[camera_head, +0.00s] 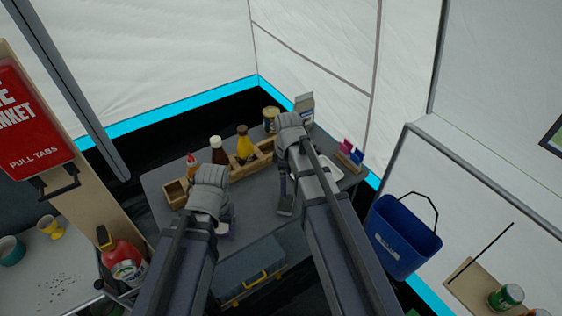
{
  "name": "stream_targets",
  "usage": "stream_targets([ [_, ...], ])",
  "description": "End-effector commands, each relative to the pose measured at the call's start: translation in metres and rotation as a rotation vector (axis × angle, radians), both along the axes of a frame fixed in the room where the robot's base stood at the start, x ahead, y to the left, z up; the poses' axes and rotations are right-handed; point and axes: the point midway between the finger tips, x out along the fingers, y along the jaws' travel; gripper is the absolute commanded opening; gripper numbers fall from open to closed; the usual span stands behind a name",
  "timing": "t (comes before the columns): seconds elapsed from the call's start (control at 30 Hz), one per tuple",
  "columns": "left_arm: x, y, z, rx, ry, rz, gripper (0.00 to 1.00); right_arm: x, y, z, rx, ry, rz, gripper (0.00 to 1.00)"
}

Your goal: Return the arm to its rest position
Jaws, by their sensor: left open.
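My left arm comes in from the lower left, and its grey wrist is over the left part of the grey table (158,182). My left gripper (224,226) is below that wrist, partly hidden by the arm, open, with nothing seen held. My right arm reaches farther up the picture and bends down over the middle of the table. Its gripper (285,208) points down near the table surface. Its fingers are too small and dark to read.
A wooden rack (176,191) with bottles stands along the table's back. A white tray (330,174) is right of my right arm. A grey toolbox (245,272) is in front.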

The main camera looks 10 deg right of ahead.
Motion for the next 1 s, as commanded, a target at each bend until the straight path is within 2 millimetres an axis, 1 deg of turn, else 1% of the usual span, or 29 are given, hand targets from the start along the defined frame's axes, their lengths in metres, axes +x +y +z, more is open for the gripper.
stream_targets([
  [0.17, 0.0, 0.0, -0.006, 0.0, 0.0, 0.0, 0.73, 0.0, 0.0, -0.006, 0.0, 0.0, 0.0, 1.0],
  [0.37, 0.0, 0.0, -0.021, 0.0, 0.0, 0.0, 0.73, 0.0, 0.0, -0.021, 0.0, 0.0, 0.0, 1.0],
  [1.0, 0.0, 0.0, -0.102, 0.0, 0.0, 0.0, 0.73, 0.0, 0.001, -0.102, 0.0, 0.0, 0.0, 1.0],
])
